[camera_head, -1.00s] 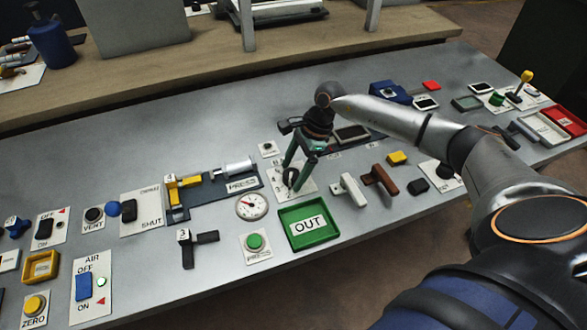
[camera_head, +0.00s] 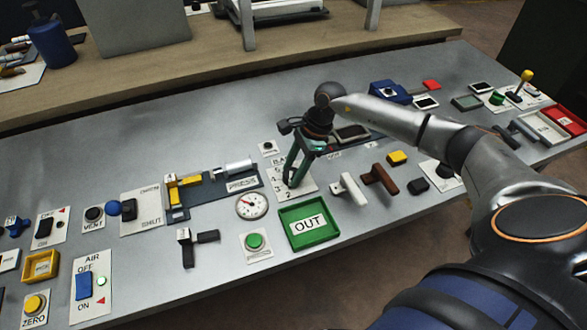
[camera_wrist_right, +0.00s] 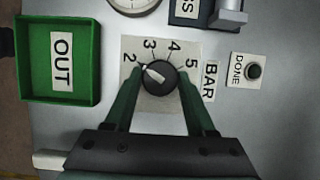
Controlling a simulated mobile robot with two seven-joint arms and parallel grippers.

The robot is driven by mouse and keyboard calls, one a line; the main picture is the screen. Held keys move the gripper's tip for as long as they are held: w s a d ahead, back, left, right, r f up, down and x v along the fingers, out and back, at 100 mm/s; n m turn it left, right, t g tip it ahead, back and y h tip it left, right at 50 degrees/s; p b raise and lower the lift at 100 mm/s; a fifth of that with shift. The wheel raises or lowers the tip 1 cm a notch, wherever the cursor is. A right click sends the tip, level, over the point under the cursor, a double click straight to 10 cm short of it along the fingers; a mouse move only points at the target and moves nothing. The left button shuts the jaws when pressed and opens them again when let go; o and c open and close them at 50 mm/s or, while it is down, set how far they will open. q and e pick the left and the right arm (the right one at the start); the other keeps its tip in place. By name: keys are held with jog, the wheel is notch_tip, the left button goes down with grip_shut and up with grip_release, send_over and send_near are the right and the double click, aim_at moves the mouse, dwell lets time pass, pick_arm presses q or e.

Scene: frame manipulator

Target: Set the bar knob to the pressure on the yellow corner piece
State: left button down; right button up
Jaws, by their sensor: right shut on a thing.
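The bar knob (camera_wrist_right: 158,77) is round and black with a white pointer mark, on a white dial plate (camera_wrist_right: 146,103) numbered 2 to 5. Its mark points up-left in the right wrist view, close to 2. My right gripper (camera_wrist_right: 159,80) is shut on the knob, one finger on each side. In the head view my right gripper (camera_head: 292,176) reaches down onto the plate and hides most of the knob. The yellow corner piece (camera_head: 178,190) lies in the blue-grey press fixture, left of the knob; its small white tag seems to read 4. My left gripper is not in view.
A green OUT tray (camera_head: 309,226) stands in front of the knob. White and brown T-shaped pieces (camera_head: 379,179) lie to its right. A round gauge (camera_head: 252,205) and a green button (camera_head: 255,241) are to the left. A DONE button (camera_wrist_right: 254,71) is beside the dial plate.

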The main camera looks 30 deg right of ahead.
grip_shut()
jog(key=shift+m, duration=0.4)
jog(key=m+p, duration=0.1)
jog(key=m+t, duration=0.1)
jog(key=m, duration=0.1)
jog(key=shift+s+r+m+t+h+p, duration=0.1)
jog(key=shift+s+m+t+h+p, duration=0.05)
jog(key=shift+m+t+h+p, duration=0.2)
jog(key=m, duration=0.2)
jog(key=m+t+h+p, duration=0.1)
jog(key=m, duration=0.1)
jog(key=shift+s+a+m, duration=0.1)
jog(key=shift+a+m, duration=0.05)
jog(key=shift+m, duration=0.1)
jog(key=m+h, duration=0.1)
jog(key=m, duration=0.1)
jog(key=shift+m+t, duration=0.3)
jog(key=shift+t, duration=0.05)
jog(key=shift+a+m+h+b, duration=0.1)
jog(key=shift+m+h+b, duration=0.6)
jog(key=shift+m, duration=1.4)
jog(key=shift+h, duration=0.35)
